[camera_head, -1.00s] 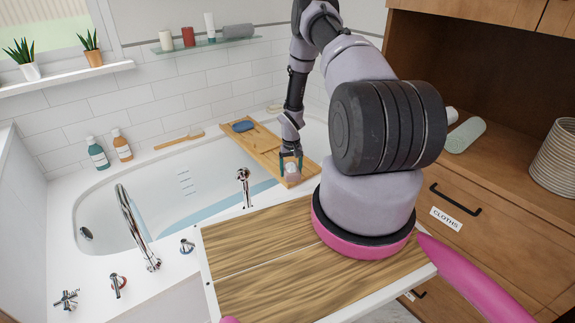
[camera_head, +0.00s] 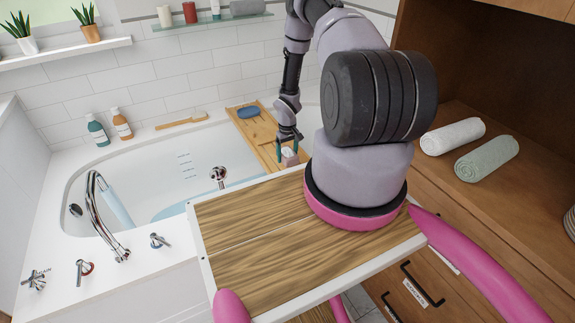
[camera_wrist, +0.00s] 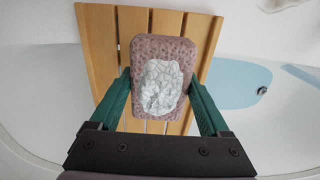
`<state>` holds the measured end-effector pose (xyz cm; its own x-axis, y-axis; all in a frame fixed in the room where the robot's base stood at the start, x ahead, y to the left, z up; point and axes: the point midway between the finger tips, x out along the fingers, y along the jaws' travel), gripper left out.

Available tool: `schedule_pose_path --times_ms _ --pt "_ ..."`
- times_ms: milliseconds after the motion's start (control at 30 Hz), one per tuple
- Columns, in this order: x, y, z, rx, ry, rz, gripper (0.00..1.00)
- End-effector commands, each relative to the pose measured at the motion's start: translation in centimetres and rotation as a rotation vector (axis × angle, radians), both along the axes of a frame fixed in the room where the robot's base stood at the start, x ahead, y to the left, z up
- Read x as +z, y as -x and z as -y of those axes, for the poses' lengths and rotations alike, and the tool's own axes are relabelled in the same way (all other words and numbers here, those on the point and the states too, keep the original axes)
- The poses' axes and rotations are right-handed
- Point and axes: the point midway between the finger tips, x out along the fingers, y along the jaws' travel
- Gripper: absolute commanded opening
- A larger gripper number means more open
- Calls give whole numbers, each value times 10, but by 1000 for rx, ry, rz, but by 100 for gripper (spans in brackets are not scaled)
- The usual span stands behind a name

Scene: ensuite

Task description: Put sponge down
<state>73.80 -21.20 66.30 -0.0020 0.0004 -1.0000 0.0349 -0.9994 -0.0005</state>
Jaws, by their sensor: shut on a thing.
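The sponge (camera_wrist: 187,52) is a pinkish-brown block with a crumpled whitish patch (camera_wrist: 160,87) on its upper face. It sits between the two green fingers of my gripper (camera_wrist: 158,95) in the wrist view, and the fingers are shut on its sides. In the head view my gripper (camera_head: 288,150) holds the sponge (camera_head: 290,160) at the near end of the wooden bath tray (camera_head: 257,130). The tray's slats lie under the sponge. I cannot tell whether the sponge touches them.
A blue oval item (camera_head: 248,112) lies at the tray's far end. The bathtub (camera_head: 150,165) holds some water. A faucet (camera_head: 105,215) and a hand shower (camera_head: 219,177) stand along the near side. Bottles (camera_head: 97,130) and a wooden brush (camera_head: 181,122) are on the back rim. Rolled towels (camera_head: 453,136) lie right.

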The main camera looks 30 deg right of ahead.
Motion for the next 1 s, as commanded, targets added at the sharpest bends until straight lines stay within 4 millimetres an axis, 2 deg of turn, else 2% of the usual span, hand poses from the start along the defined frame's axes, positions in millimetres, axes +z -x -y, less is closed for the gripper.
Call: schedule_pose_path --times_ms 233,433,800,833,867,900,1000 --pt "-22 0 0 0 0 -1 10" --pt "-51 0 0 -1 0 -1 10" --pt "-56 0 0 -1 0 0 10" --pt "-56 0 0 -1 0 0 84" --pt "-56 0 0 -1 0 0 95" --pt "-56 0 0 -1 0 0 100" --pt "-56 0 0 -1 0 0 100"
